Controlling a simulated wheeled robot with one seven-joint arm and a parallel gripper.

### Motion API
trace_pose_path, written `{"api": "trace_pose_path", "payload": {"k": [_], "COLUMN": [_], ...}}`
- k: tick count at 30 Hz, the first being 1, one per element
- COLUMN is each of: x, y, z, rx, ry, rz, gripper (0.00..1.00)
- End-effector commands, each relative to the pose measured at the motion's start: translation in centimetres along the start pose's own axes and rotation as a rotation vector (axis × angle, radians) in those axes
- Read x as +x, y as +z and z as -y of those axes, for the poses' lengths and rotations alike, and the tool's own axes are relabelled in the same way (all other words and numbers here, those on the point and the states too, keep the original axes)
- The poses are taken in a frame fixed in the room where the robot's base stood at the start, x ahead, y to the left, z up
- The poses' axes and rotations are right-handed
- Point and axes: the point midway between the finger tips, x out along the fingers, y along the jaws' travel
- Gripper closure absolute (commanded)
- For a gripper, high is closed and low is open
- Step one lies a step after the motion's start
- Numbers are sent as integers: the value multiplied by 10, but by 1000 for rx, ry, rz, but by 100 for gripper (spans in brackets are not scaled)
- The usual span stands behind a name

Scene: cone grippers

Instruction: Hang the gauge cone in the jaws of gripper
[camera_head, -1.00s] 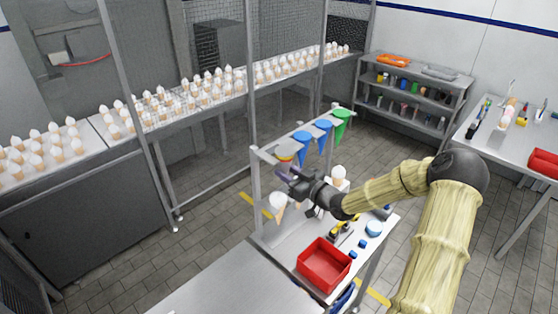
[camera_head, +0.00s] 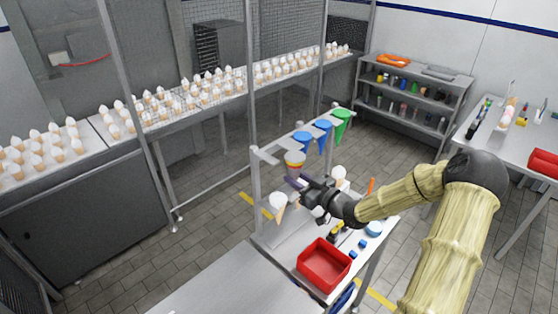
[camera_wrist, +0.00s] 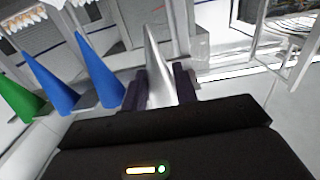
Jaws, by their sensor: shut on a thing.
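The gauge cone (camera_head: 294,163), grey with a yellow and red band near its top, is held by my gripper (camera_head: 299,183) beside the left part of the rack. In the wrist view the silver cone (camera_wrist: 156,62) stands between the two dark fingers of my gripper (camera_wrist: 159,85). The fingers are shut on it. Blue cones (camera_head: 323,136) and a green cone (camera_head: 341,123) hang point down along the rack's upper rail. They also show in the wrist view, the blue (camera_wrist: 99,72) and the green (camera_wrist: 18,102). The rack's jaws are too small to make out.
The rack post (camera_head: 256,195) stands close left of the held cone. A red bin (camera_head: 324,264) and small blue parts lie on the bench in front.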

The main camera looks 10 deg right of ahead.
Motion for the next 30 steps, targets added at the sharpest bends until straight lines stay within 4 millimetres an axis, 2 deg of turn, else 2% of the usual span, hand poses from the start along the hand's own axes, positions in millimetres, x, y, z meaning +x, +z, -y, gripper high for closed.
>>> {"api": "trace_pose_path", "payload": {"k": [15,30], "x": [-19,-19], "y": [0,0], "z": [0,0], "rx": [0,0], "ry": [0,0], "rz": [-1,-1], "gripper": [88,88]}}
